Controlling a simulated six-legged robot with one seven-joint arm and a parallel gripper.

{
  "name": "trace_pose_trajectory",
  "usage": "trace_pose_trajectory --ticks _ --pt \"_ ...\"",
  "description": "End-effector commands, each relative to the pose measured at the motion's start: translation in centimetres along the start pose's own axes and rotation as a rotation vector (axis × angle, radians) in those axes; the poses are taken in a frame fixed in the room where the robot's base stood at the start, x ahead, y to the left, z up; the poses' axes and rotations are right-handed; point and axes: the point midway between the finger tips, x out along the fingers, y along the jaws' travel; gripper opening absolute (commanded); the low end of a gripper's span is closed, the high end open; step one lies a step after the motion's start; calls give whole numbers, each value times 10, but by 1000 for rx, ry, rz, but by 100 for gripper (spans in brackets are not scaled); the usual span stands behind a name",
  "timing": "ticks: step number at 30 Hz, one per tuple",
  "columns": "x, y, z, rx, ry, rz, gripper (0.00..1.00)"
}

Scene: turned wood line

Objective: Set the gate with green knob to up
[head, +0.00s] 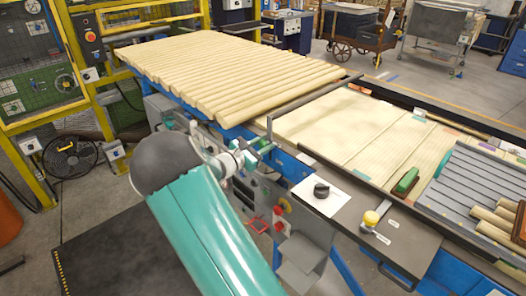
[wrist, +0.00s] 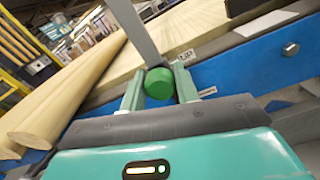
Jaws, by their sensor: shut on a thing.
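The green knob (wrist: 159,83) sits at the end of a flat grey gate lever (wrist: 136,28) in the wrist view. My gripper (wrist: 160,90) is shut on the knob, one pale green finger on each side. A small label (wrist: 186,57) that seems to read "up" is just beyond the right finger. A second label (wrist: 207,92) is too small to read. In the head view my gripper (head: 262,145) is at the line's near edge, by the end of a dark bar (head: 310,97) across the line.
Long wooden rods (head: 220,70) lie side by side on the bed at left. A control panel (head: 345,205) with a black dial (head: 321,190) and a yellow knob (head: 371,218) is to the right. A green block (head: 405,181) lies beyond it. A blue rail (wrist: 255,60) runs beside my gripper.

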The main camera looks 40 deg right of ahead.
Motion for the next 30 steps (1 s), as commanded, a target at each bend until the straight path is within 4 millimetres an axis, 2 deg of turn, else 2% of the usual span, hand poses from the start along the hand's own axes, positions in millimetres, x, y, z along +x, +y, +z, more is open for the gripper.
trace_pose_trajectory --ticks 5,6,9,20,26,30 --pt "0 3 5 10 -9 3 0" --pt "0 4 5 11 -10 3 33" --pt "0 4 5 10 -9 4 52" --pt "-4 2 2 6 -5 3 52" --pt "-33 3 2 5 -4 5 52" --pt "-65 3 2 6 -4 7 52"
